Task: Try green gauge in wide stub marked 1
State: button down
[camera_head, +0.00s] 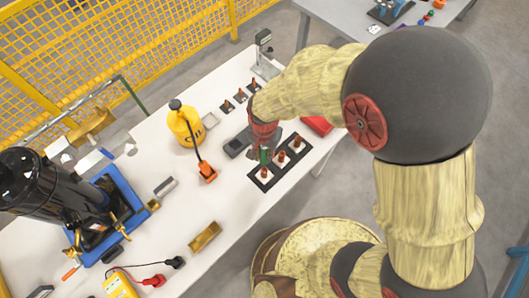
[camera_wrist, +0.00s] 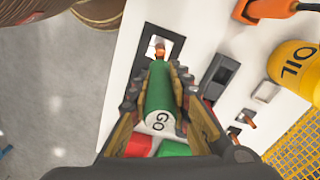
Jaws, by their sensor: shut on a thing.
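My gripper (camera_head: 264,151) is shut on the green gauge (camera_head: 264,156), a green cylinder. In the wrist view the green gauge (camera_wrist: 160,108), marked "GO", sits between both fingers. Its far end points at a copper-coloured stub (camera_wrist: 158,50) on a white square in a black frame; I cannot tell whether they touch. In the head view my gripper is over the left end of a row of black-framed stubs (camera_head: 281,155). Smaller framed stubs (camera_head: 241,96) stand farther back. No number is readable, so I cannot tell which stub is 1.
A yellow oil can (camera_head: 184,125) and an orange-based tool (camera_head: 207,171) stand left of my gripper. A red object (camera_head: 317,124) lies to its right. A black compressor on a blue base (camera_head: 88,228) fills the left. The white tabletop (camera_head: 205,210) is clear in places.

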aim_at(265, 164)
jog(key=shift+f+b, duration=1.45)
jog(key=shift+f, duration=1)
jog(key=shift+p, duration=0.3)
jog(key=shift+f+b, duration=1.15)
jog(key=shift+f, duration=0.9)
dwell(1.4)
jog(key=shift+r, duration=0.15)
jog(key=shift+r+p, duration=2.4)
jog(key=shift+r, duration=0.55)
